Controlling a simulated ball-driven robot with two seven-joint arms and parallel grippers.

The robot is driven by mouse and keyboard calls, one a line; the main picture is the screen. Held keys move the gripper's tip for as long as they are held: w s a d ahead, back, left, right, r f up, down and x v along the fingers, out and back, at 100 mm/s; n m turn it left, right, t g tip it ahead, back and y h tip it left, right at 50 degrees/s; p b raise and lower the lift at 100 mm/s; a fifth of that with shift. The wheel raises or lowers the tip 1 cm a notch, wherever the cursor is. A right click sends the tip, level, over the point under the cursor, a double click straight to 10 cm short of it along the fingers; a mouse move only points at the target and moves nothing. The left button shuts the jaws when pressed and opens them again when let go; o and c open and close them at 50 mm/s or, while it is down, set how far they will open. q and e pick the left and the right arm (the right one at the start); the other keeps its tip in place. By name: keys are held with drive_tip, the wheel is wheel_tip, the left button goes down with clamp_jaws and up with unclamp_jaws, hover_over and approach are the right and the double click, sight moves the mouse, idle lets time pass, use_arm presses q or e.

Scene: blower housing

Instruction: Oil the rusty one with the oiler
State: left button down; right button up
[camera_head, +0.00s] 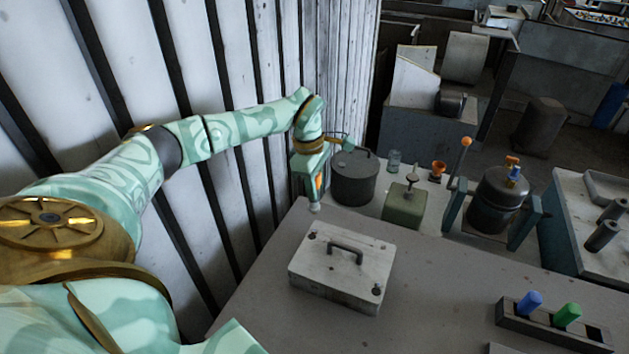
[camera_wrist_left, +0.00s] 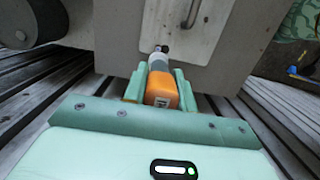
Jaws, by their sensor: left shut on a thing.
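My left gripper (camera_head: 312,185) is shut on the oiler, an orange bottle (camera_wrist_left: 162,90) with a grey-white neck and dark tip. The gripper is at the far left edge of the bench, beyond the grey lidded box (camera_head: 340,262), beside the dark round pot (camera_head: 355,178). The box has a dark handle and several dark fixings on its lid. A green block (camera_head: 405,205) carries a knobbed stem. I cannot tell for sure which part is rusty. My right gripper is out of view.
A dark vessel (camera_head: 497,200) hangs between teal uprights, with an orange-knobbed lever (camera_head: 466,142) beside it. A small glass (camera_head: 394,161) and an orange cup (camera_head: 438,168) stand behind. A rack (camera_head: 552,326) holds blue and green pegs. A slatted white wall (camera_head: 225,60) stands close on the left.

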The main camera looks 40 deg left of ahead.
sight(315, 205)
use_arm(q)
drive_tip(key=shift+f+b, duration=2.15)
drive_tip(key=shift+f, duration=0.65)
drive_tip(key=shift+f, duration=0.15)
drive_tip(key=shift+f, duration=0.2)
drive_tip(key=shift+r, duration=0.1)
drive_tip(key=shift+f, duration=0.35)
